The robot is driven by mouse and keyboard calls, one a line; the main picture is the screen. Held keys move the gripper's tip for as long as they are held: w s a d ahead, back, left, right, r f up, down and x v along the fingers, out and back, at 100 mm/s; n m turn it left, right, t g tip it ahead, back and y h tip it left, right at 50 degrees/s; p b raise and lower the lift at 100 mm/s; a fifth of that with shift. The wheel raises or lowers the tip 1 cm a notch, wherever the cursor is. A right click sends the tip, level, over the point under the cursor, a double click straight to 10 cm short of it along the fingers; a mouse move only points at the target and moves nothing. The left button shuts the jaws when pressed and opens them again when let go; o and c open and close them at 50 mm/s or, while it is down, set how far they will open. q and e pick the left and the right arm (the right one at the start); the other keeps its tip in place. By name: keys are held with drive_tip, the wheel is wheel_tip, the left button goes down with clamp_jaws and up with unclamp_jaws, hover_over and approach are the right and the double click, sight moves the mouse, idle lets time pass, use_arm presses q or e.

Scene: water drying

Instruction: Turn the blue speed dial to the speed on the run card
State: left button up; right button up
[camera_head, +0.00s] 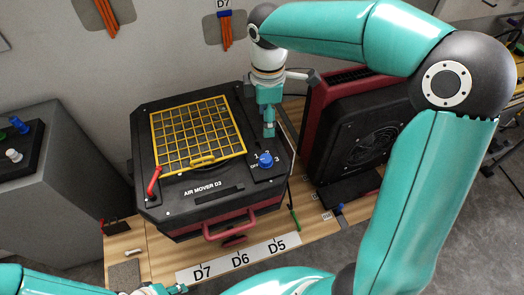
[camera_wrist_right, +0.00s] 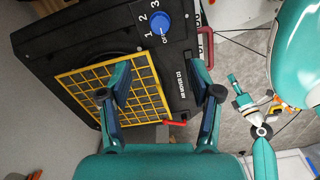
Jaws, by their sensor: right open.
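The blue speed dial (camera_head: 266,160) sits on the top right corner of the black air mover D3 (camera_head: 160,215), with OFF, 1, 2 and 3 printed around it. In the right wrist view the dial (camera_wrist_right: 161,22) is near the top edge; I cannot make out its pointer setting. My right gripper (camera_head: 268,122) is above the machine's right side, behind the dial in the head view, apart from it. In the right wrist view its two fingers (camera_wrist_right: 160,85) are spread and empty. My left gripper (camera_head: 165,290) is at the bottom left edge, partly cut off. I cannot identify a run card.
The air mover has a yellow grille (camera_head: 198,135), a red lever (camera_head: 154,182) and a red front handle (camera_head: 230,225). A second red and black fan unit (camera_head: 370,140) stands close at right. A D7, D6, D5 label strip (camera_head: 240,258) lies on the wooden bench in front.

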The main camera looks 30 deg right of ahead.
sight(266, 158)
wheel_tip(266, 158, down, 16)
drive_tip(key=shift+p, duration=0.35)
drive_tip(key=c, duration=1.1)
drive_tip(key=shift+c, duration=0.2)
